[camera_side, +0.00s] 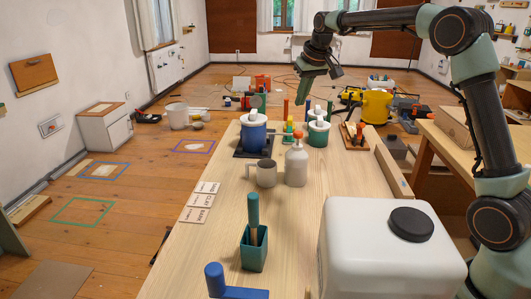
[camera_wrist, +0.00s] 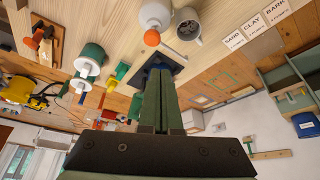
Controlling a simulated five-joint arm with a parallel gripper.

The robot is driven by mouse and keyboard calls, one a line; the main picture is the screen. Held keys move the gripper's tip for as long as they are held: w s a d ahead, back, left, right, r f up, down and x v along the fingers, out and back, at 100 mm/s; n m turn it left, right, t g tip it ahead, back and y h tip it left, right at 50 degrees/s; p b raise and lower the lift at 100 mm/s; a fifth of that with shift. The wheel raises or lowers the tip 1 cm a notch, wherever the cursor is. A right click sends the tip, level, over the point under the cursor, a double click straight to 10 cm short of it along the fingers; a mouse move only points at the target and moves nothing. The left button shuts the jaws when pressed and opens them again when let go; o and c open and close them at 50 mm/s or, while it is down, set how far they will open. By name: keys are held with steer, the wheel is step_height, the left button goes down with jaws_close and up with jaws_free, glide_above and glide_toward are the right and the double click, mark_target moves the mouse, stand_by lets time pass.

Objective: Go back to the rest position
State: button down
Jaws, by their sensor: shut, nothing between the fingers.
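My gripper (camera_side: 301,95) is shut and empty, held in the air above the far part of the wooden table (camera_side: 205,225). Its two green fingers show pressed together in the wrist view (camera_wrist: 162,100). Below it in the side view stand a blue pot (camera_side: 253,134) on a dark square base and a green-and-white pot (camera_side: 318,132). In the wrist view the fingers cover most of the blue pot. My gripper appears apart from everything on the table. No marker of a rest position shows.
A grey mug (camera_side: 266,174), a white bottle with an orange cap (camera_side: 296,165) and a teal holder (camera_side: 254,249) stand on the table. A large white canister (camera_side: 385,255) fills the near right. Label cards (camera_side: 202,203) lie along the left edge.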

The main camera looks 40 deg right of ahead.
steer(key=s+a+r+n, duration=0.1)
steer(key=s+a+r, duration=0.1)
steer(key=s+a, duration=0.3)
steer(key=s+a+r, duration=0.2)
steer(key=s+a, duration=0.1)
steer(key=s, duration=0.5)
steer(key=s+a+f, duration=0.2)
steer(key=s+f, duration=0.1)
steer(key=s, duration=0.4)
steer(key=s+a+f+n+t+y, duration=0.1)
steer(key=s+a+f, duration=0.2)
steer(key=s, duration=0.3)
steer(key=shift+s+f+n, duration=0.3)
steer(key=shift+s+f, duration=0.05)
steer(key=shift+f, duration=0.1)
